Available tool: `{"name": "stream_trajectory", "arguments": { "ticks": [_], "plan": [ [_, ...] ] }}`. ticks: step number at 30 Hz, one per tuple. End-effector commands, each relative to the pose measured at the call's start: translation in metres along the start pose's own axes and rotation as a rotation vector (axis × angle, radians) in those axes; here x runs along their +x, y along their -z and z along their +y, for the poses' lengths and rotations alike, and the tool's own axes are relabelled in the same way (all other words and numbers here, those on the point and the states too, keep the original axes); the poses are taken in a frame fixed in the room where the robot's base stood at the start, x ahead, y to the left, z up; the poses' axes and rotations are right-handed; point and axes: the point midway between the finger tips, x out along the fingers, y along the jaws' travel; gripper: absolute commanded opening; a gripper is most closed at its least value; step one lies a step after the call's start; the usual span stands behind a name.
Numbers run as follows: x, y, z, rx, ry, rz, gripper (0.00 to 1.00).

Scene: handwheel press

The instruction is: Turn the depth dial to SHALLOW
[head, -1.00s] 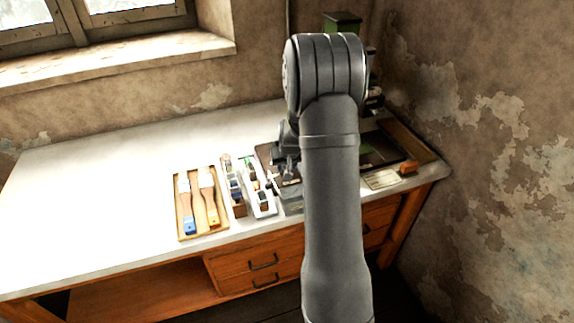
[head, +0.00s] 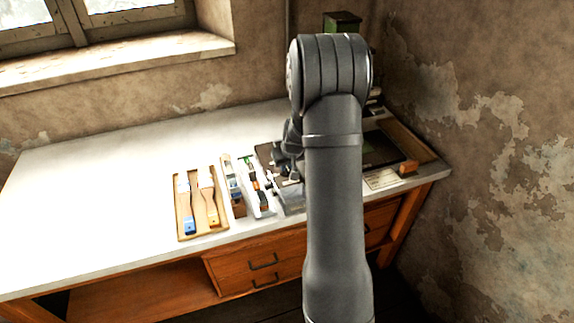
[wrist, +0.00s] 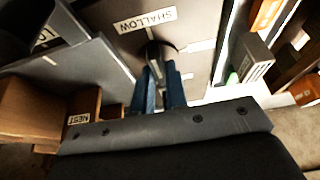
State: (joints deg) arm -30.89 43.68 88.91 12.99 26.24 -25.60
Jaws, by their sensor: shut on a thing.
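In the wrist view, the blue fingers of my gripper (wrist: 165,88) are shut on the small grey grip of the depth dial (wrist: 153,52). The dial sits on a grey panel, and a white SHALLOW label (wrist: 145,20) lies just beyond it. The fingers cover part of the dial, and I cannot tell exactly where it points. In the head view, my gripper (head: 288,165) is down at the press and partly hidden behind my own arm.
Wooden blocks with a NEST label (wrist: 78,118) stand at the left of the wrist view. In the head view, a tray with two brushes (head: 179,225) and narrow trays of small items lie left of my gripper. The left of the bench (head: 90,210) is clear.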

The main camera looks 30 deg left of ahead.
Motion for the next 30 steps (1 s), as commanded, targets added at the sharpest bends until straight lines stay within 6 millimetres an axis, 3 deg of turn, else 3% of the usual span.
{"name": "stream_trajectory", "arguments": {
  "ticks": [4,5,7,8,20,30],
  "plan": [
    [-0.001,0.001,0.0,-0.002,-0.001,0.002,0.0],
    [-0.001,0.001,0.0,-0.002,-0.001,0.002,0.19],
    [-0.001,0.001,0.0,-0.001,-0.001,0.002,0.32],
    [-0.001,0.001,0.0,-0.001,-0.001,0.002,0.35],
    [-0.008,0.001,0.0,0.0,-0.001,0.002,0.35],
    [-0.067,0.001,0.0,0.001,-0.002,0.005,0.35]
  ]
}}
